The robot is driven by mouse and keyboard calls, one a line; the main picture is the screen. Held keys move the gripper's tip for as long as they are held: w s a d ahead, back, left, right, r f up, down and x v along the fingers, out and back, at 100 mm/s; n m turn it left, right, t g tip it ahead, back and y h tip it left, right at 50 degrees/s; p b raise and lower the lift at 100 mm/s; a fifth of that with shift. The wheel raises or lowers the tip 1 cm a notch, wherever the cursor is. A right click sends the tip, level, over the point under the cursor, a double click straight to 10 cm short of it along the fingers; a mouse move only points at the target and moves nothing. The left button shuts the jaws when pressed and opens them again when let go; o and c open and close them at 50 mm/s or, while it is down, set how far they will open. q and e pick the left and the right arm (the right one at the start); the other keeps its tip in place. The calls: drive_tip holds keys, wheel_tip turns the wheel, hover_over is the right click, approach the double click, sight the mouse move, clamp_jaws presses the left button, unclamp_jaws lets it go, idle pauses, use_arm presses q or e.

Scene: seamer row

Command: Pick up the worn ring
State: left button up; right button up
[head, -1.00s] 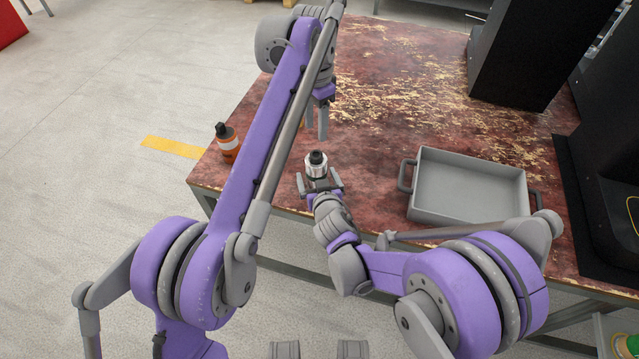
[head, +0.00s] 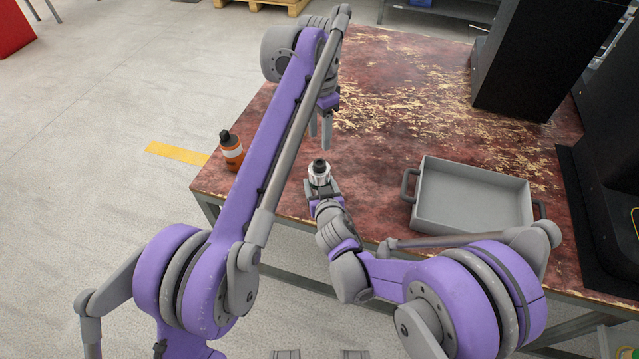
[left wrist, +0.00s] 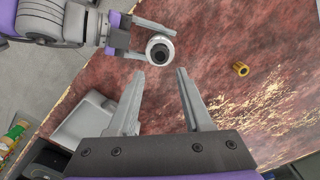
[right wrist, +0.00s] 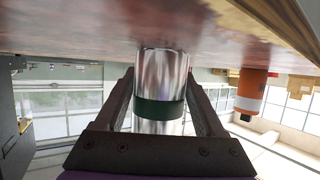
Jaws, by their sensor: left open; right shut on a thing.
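A small hollow brass-coloured ring (left wrist: 240,69) lies on the table in the left wrist view, beyond and to the right of my left fingertips. In the head view I cannot make it out. My left gripper (head: 320,132) is open and empty above the table; its fingers (left wrist: 161,76) point down. My right gripper (head: 323,187) is shut on a silver cylinder (right wrist: 162,68) with a dark green band around it. The cylinder has a black top (head: 319,164) and stands upright at the table's front edge. I cannot tell for certain which ring is the worn one.
A grey handled tray (head: 473,210) stands at the right of the worn red table (head: 400,110). An orange bottle with a black cap (head: 232,150) stands at the left edge. Black machine housings (head: 530,60) rise at the right. The table's middle is clear.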

use_arm(q)
drive_tip(key=shift+o, duration=2.1)
drive_tip(key=shift+w+a+f, duration=0.1)
drive_tip(key=shift+w+f, duration=0.1)
wheel_tip(320, 180, down, 3)
drive_tip(key=w+a+n+t+y, duration=0.1)
drive_tip(key=w+a+n+t, duration=0.1)
drive_tip(key=n+t, duration=0.2)
drive_tip(key=n+t+h, duration=0.3)
drive_tip(key=n+t, duration=0.2)
drive_tip(key=t, duration=0.4)
approach(319, 166)
drive_tip(key=x, duration=0.4)
drive_tip(key=f+x, duration=0.1)
drive_tip(key=x, duration=0.1)
drive_tip(key=shift+s+a+r, duration=0.1)
drive_tip(key=shift+s+a, duration=0.05)
drive_tip(key=shift+a, duration=0.2)
drive_tip(key=shift+d+r+x, duration=0.1)
drive_tip(key=shift+r+x, duration=0.05)
drive_tip(key=shift+x, duration=0.7)
drive_tip(key=shift+d+r+x, duration=0.1)
drive_tip(key=shift+x, duration=0.8)
drive_tip(key=shift+d+r+x, duration=0.1)
drive_tip(key=shift+r+x, duration=0.05)
drive_tip(key=shift+x, duration=0.7)
